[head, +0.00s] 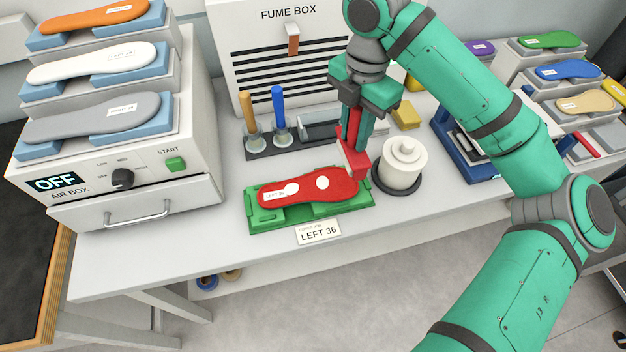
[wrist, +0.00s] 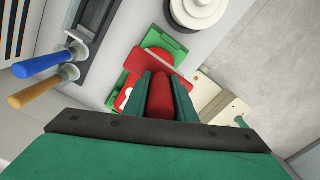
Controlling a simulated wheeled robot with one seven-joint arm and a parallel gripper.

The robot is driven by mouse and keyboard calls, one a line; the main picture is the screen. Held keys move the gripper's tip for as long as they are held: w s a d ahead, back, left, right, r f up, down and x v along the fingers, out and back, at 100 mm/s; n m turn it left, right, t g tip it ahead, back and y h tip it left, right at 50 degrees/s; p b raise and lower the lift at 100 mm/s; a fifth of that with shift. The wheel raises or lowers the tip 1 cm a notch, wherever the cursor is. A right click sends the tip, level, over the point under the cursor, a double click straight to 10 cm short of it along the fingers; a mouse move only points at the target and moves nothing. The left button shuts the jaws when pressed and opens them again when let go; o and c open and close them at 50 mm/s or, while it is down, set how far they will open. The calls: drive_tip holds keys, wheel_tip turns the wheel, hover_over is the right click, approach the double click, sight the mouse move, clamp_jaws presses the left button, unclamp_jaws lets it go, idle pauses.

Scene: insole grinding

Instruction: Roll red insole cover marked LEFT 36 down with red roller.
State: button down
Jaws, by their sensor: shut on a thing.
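The red insole (head: 318,189) lies on a green holder (head: 254,219) on the bench, with a white label and white spots on its top. A card (head: 318,233) reading LEFT 36 stands at the holder's front. My gripper (head: 357,128) is shut on the red roller (head: 352,161), held upright by its handle. The roller's head is at the right end of the insole; whether it touches the cover I cannot tell. In the wrist view the red handle (wrist: 161,97) is between my fingers, and the insole is mostly hidden behind them.
A white lidded jar (head: 401,165) stands close right of the roller. A rack with an orange-handled brush (head: 247,108) and a blue-handled brush (head: 279,108) is behind. The AIR BOX (head: 120,185), reading OFF, is at left; the FUME BOX (head: 262,60) is at the back.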

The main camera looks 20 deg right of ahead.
sight(353, 146)
drive_tip(key=shift+f, duration=0.15)
drive_tip(key=shift+w+f, duration=0.1)
drive_tip(key=shift+f, duration=2.05)
drive_tip(key=shift+d+f, duration=0.15)
drive_tip(key=shift+f, duration=0.2)
drive_tip(key=shift+a+f, duration=0.2)
drive_tip(key=shift+f, duration=0.55)
drive_tip(key=shift+d, duration=0.1)
drive_tip(key=shift+f, duration=0.25)
drive_tip(key=shift+d+f, duration=0.1)
drive_tip(key=shift+a+f, duration=0.2)
